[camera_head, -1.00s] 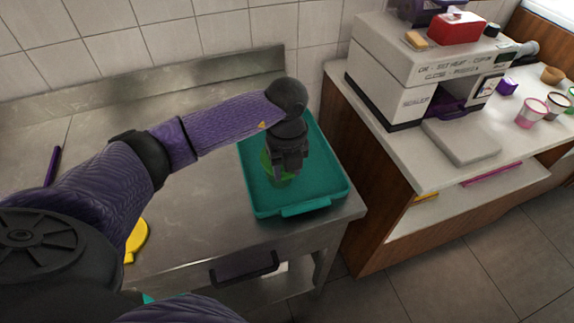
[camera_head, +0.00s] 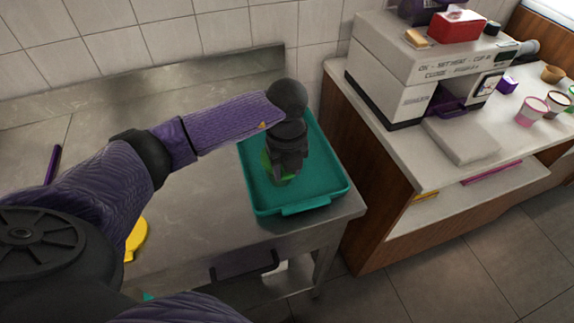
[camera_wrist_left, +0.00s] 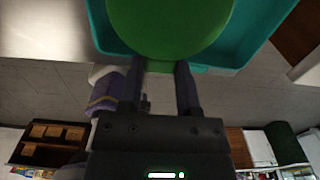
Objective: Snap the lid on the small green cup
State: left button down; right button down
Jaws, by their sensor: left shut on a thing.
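The small green cup (camera_head: 266,161) is in the teal tray (camera_head: 318,196), mostly hidden behind my left gripper (camera_head: 284,174) in the head view. The left wrist view shows a smooth, round green top (camera_wrist_left: 170,28) with a darker green side below it. The fingers of my left gripper (camera_wrist_left: 159,72) reach that darker side and are shut on it. I cannot tell whether the round top is a separate lid or part of the cup. The fingertips are hidden in the head view. My right gripper is not in view.
The tray sits on a steel table (camera_head: 195,215) near its right edge. A yellow item (camera_head: 137,238) and a purple stick (camera_head: 53,165) lie to the left. A counter on the right holds a sealer machine (camera_head: 405,75) and a pink cup (camera_head: 531,111). The steel table's middle is clear.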

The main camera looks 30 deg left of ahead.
pick_arm(q)
jog(key=shift+f, duration=0.1)
grip_release()
dwell(0.5)
notch_tip(320, 180, up, 6)
jog(key=p, duration=0.5)
jog(key=shift+p, duration=0.35)
grip_shut()
dwell(0.5)
dwell(0.7)
